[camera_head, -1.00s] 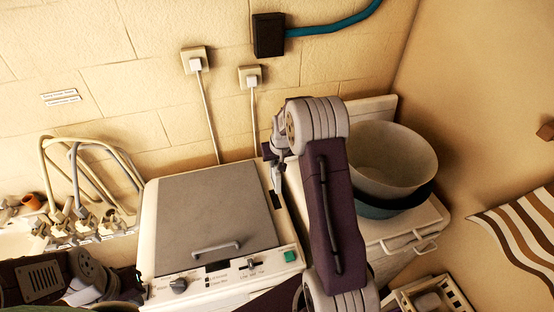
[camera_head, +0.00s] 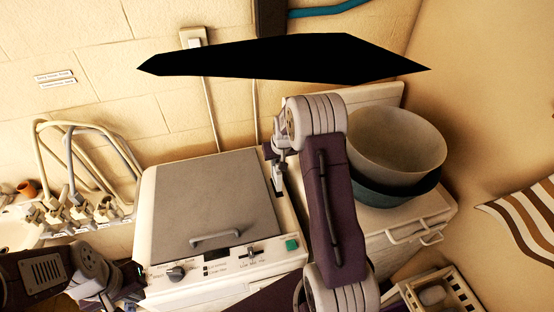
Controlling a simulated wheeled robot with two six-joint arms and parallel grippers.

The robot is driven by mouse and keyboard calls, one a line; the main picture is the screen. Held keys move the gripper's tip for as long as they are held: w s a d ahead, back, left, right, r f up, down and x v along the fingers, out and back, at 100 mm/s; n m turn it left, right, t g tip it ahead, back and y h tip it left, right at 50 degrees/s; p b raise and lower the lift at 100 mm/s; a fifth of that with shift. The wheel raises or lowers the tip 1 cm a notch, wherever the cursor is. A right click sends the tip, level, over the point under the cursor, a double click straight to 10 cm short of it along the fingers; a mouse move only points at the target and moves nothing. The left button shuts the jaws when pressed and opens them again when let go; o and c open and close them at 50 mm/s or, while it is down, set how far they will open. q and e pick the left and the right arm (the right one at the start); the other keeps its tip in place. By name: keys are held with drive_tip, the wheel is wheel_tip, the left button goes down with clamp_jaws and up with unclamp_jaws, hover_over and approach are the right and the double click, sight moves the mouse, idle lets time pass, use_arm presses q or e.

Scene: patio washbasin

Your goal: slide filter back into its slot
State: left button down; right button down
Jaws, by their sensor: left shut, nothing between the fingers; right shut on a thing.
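My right gripper (camera_head: 279,160) is at the back right edge of the white washing machine (camera_head: 150,210), beside the gap to the cabinet. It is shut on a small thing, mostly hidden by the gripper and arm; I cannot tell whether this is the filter. The slot cannot be made out. The machine has a grey lid (camera_head: 212,200) with a handle, and a front panel with knobs and a green button. My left gripper (camera_head: 122,302) is shut and empty at the lower left, by the machine's front left corner, partly cut off by the frame.
A grey basin (camera_head: 395,145) sits in a teal one (camera_head: 400,190) on the white cabinet (camera_head: 425,220) at right. Taps and hoses (camera_head: 80,205) stand at left. A white crate (camera_head: 440,293) is at lower right. A black flat shape (camera_head: 285,60) covers part of the wall.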

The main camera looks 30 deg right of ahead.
sight(279, 174)
drive_tip(key=shift+f+b, duration=4.5)
drive_tip(key=shift+f, duration=1.4)
drive_tip(key=c, duration=1.3)
unclamp_jaws()
drive_tip(key=b+v, duration=0.2)
drive_tip(key=v, duration=0.7)
drive_tip(key=shift+s, duration=0.1)
